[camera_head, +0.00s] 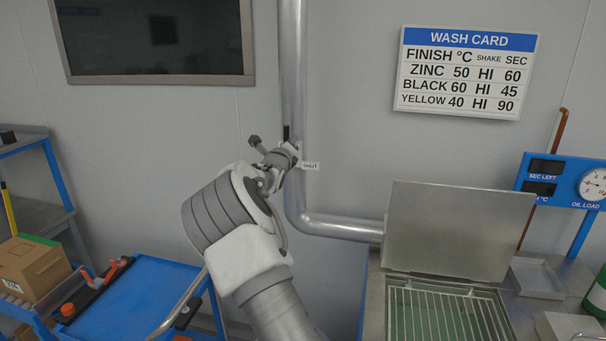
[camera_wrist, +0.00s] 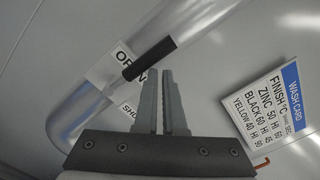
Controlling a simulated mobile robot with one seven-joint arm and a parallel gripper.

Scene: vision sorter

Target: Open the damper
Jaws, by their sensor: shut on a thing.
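The damper's black handle (camera_wrist: 150,58) is on the bare metal pipe (camera_wrist: 180,30) in the wrist view and points along the pipe. Its black end (camera_head: 286,132) shows upright against the pipe in the head view. An OPEN label (camera_wrist: 127,62) is beside the handle, and a SHUT label (camera_wrist: 128,107) is lower down; the SHUT label (camera_head: 311,166) also shows right of the pipe in the head view. My gripper (camera_wrist: 161,72) has its fingers close together, with the tips at the handle, shut on it. In the head view my wrist partly hides my gripper (camera_head: 290,150) and the damper.
A wash card (camera_head: 467,72) hangs on the wall at right. Below it is a metal tank with a raised lid (camera_head: 457,232) and a wire basket (camera_head: 445,312). A blue cart (camera_head: 150,285) and a cardboard box (camera_head: 32,268) stand at left.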

